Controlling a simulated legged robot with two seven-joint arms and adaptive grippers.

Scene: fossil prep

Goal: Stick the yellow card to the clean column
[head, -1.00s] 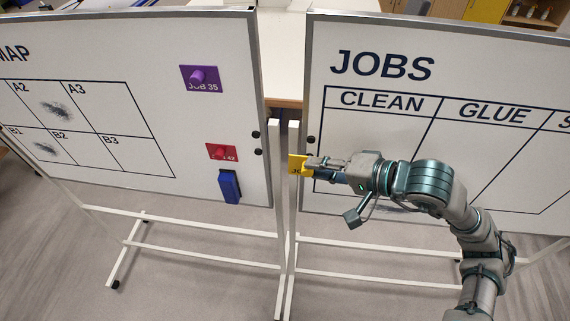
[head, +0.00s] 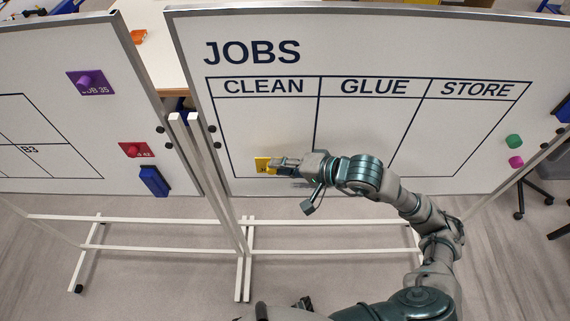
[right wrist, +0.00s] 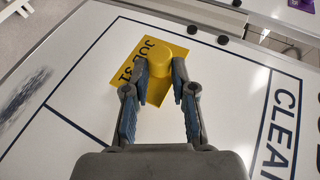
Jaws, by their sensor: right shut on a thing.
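The yellow card (head: 262,165), marked JOB 31, has a round yellow knob (right wrist: 160,63) on its face. My right gripper (head: 276,165) is shut on this knob, with one finger on each side in the right wrist view. The card appears in front of the lower part of the clean column (head: 262,125) on the JOBS board. It is tilted relative to the lines in the right wrist view. I cannot tell whether its back touches the board. No other card shows in the clean column. My left gripper is not clearly in view.
The MAP board at left holds a purple card (head: 91,82), a red card (head: 136,149) and a blue eraser (head: 154,181). White stand posts (head: 212,180) separate the boards. Green (head: 514,141) and pink (head: 516,161) magnets sit at the JOBS board's right. The glue (head: 370,125) and store columns look empty.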

